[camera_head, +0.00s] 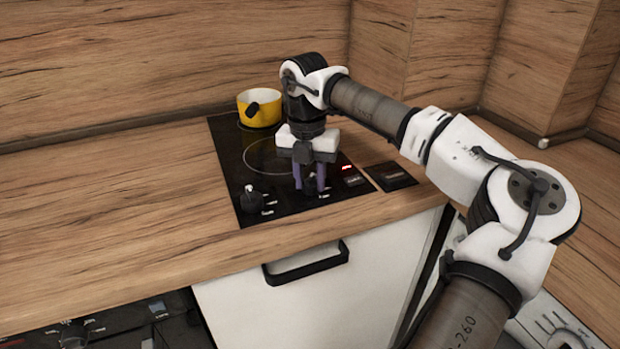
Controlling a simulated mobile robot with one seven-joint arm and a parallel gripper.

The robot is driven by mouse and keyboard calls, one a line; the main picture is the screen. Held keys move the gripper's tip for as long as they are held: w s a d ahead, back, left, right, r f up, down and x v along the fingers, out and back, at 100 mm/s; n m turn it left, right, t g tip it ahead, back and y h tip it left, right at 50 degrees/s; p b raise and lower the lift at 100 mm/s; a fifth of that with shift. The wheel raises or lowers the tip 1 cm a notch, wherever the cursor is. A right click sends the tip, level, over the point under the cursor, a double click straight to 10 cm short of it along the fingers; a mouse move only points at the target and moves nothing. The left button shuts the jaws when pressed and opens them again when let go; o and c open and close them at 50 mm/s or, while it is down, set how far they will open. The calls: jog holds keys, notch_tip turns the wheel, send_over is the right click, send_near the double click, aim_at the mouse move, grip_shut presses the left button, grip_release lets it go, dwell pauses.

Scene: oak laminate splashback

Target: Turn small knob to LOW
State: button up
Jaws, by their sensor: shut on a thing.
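A black cooktop (228,150) is set in the wooden counter. My gripper (310,186) points down over the front right of the cooktop, its fingers shut on a knob there; the fingers hide most of that knob, so its setting cannot be read. Another black knob (251,200) stands at the cooktop's front left, with small white marks beside it. A small red light shows just right of my gripper. The marks near the gripped knob are too small to read.
A yellow pot (259,107) with a dark handle stands at the back of the cooktop. A small dark panel (388,177) lies to the right. The counter (110,200) is clear at left. A drawer handle (306,264) juts out below the front edge.

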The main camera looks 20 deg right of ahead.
dwell(0.3)
jog(key=o, duration=1)
jog(key=shift+r, duration=0.1)
jog(key=r, duration=1.3)
jog(key=shift+w+a+r, duration=0.2)
jog(key=shift+a+r, duration=0.05)
jog(key=shift+r, duration=0.1)
